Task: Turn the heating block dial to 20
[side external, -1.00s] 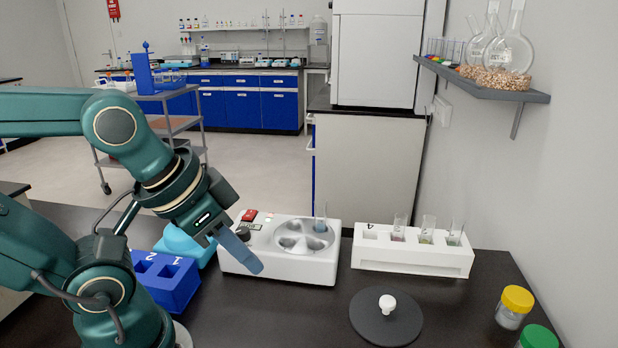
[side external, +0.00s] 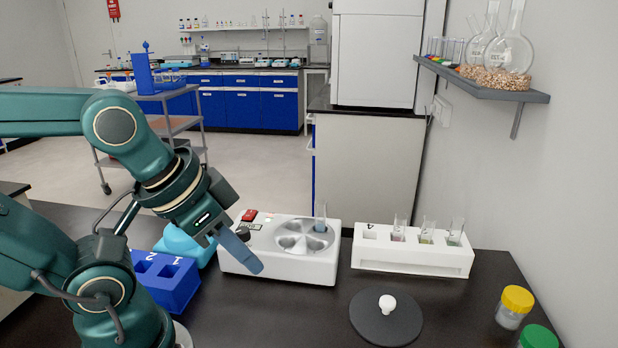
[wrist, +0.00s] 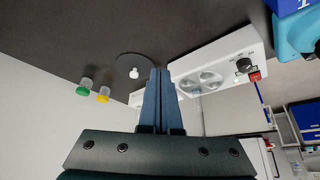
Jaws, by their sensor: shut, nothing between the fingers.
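The heating block (side external: 312,272) is a white box on the black bench, with round wells on top and a tube (side external: 321,218) standing in one. It also shows in the wrist view (wrist: 222,57). Its dark dial (wrist: 244,65) is near one end, beside a red switch (wrist: 255,76). In the wrist view the gripper (wrist: 160,72) points away from the dial. The dial's setting is unreadable.
A white rack (side external: 410,262) with several tubes stands right of the block. A black disc with a white knob (side external: 387,304) lies in front. A blue rack (side external: 165,285) is at the left. Jars with yellow (side external: 517,298) and green (side external: 538,338) lids are at the right.

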